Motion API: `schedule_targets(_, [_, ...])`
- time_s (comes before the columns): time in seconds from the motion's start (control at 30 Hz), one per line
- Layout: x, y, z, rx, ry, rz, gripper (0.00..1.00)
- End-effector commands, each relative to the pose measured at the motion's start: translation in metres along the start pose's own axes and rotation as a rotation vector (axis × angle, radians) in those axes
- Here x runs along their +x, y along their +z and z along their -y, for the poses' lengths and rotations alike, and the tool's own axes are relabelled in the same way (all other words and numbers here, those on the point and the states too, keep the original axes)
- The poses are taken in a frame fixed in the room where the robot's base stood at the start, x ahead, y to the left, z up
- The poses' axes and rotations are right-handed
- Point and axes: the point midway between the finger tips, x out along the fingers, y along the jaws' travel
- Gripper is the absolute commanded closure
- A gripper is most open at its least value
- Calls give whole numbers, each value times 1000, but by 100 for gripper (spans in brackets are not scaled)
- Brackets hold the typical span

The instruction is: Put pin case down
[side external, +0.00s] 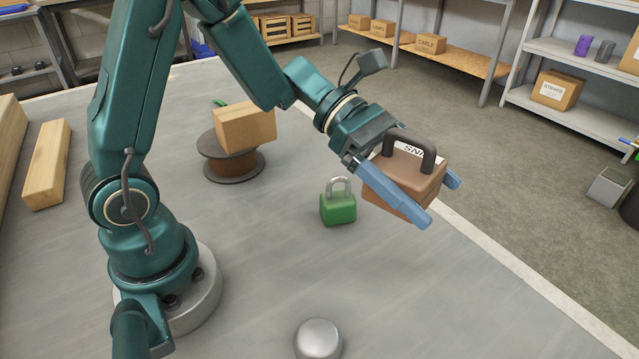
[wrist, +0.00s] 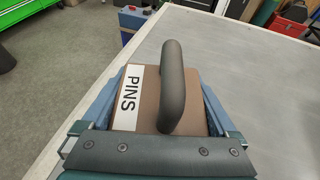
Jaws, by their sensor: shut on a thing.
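The pin case (side external: 399,190) is a brown box with a dark handle on top and a white label. In the wrist view the label on the pin case (wrist: 149,88) reads PINS. My gripper (side external: 423,201) is shut on the case, with one blue finger along each side of it. In the side view the case appears held near the table's right edge. I cannot tell for sure how far its underside is above the table, as the near finger hides part of it.
A green padlock (side external: 338,207) stands on the table (side external: 260,270) left of the case. A cardboard box (side external: 244,127) sits on a cable spool (side external: 232,165) farther back. A grey dome (side external: 318,338) is at the front. Wooden beams (side external: 47,165) lie at left.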

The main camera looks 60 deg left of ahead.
Motion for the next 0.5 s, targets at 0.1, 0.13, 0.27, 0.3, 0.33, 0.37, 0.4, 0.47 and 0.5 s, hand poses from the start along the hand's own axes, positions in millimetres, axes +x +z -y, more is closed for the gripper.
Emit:
schedule_targets(0.1, [-21, -8, -23, -41, 103, 1, 70])
schedule_targets(0.13, [-27, -11, -29, -53, 133, 1, 70])
schedule_targets(0.27, [-62, -25, -58, -113, 285, 2, 70])
schedule_targets(0.3, [-76, -31, -68, -136, 341, 2, 70])
schedule_targets(0.33, [-87, -35, -74, -153, 383, 1, 70])
schedule_targets(0.37, [-98, -40, -80, -171, 425, 0, 70])
schedule_targets(0.4, [-112, -46, -87, -194, 479, 1, 70])
schedule_targets(0.47, [-133, -54, -96, -224, 553, 1, 70])
schedule_targets(0.5, [-145, -59, -100, -241, 595, 0, 70])
